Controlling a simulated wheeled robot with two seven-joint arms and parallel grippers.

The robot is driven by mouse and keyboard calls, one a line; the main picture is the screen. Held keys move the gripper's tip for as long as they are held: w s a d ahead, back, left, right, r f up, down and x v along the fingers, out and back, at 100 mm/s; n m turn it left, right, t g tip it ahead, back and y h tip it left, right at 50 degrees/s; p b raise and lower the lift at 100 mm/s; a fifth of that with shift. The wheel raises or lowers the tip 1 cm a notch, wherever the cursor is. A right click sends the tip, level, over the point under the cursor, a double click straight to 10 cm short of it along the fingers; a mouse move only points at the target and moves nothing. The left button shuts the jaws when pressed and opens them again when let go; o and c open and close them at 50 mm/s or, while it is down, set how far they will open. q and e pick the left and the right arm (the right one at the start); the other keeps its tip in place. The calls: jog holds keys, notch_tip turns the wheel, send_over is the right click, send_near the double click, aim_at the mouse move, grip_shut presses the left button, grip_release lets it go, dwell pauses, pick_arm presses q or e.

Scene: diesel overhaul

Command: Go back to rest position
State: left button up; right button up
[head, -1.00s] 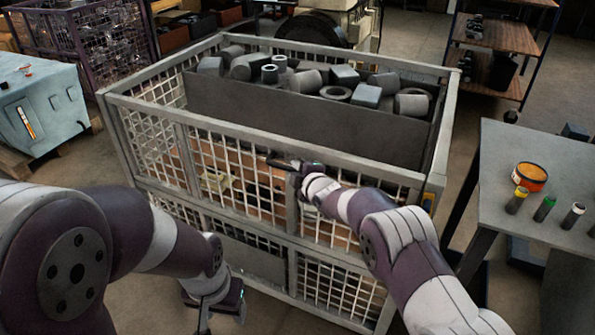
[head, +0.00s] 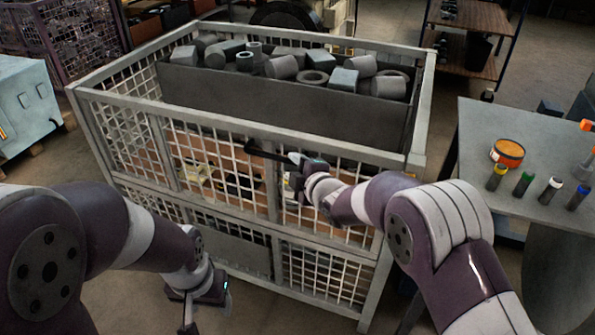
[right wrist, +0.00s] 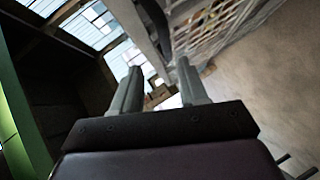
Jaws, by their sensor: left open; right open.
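My left gripper (head: 188,312) hangs low at the bottom left of the head view, in front of the crate's lower part. It is partly hidden by my own wrist and holds nothing that I can see. My right gripper (head: 272,153) is raised in front of the mesh side of the large metal crate (head: 250,128). In the right wrist view its two fingers (right wrist: 157,90) stand apart with nothing gripped between them. I cannot tell how close its fingertips are to the mesh.
The crate holds a grey bin (head: 290,107) heaped with metal parts. A pale blue block (head: 27,107) stands at left. Bare floor shows between crate and table.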

jog(key=shift+s+d+r, duration=0.2)
jog(key=shift+s+d, duration=0.1)
jog(key=shift+s, duration=0.2)
jog(key=s+d+f+m+g+h+p, duration=0.2)
jog(key=s+d+f+m+g+h, duration=0.3)
jog(key=s+d+f+m, duration=0.35)
jog(key=s+d+r+m+g+p, duration=0.2)
jog(key=s+d+r+m, duration=0.1)
jog(key=s, duration=0.4)
jog(key=s+d+r+m+g+h+p, duration=0.1)
jog(key=s+d+r+m+g+p, duration=0.1)
jog(key=s+d, duration=0.4)
jog(key=s+d+r+m+g+h+p, duration=0.1)
jog(key=s+d+r+m+g+p, duration=0.1)
jog(key=s, duration=0.6)
notch_tip(320, 180, up, 4)
jog(key=d+m+p, duration=0.1)
jog(key=d+m, duration=0.1)
jog(key=m, duration=0.2)
jog(key=shift+d+f, duration=0.15)
jog(key=shift+d, duration=0.05)
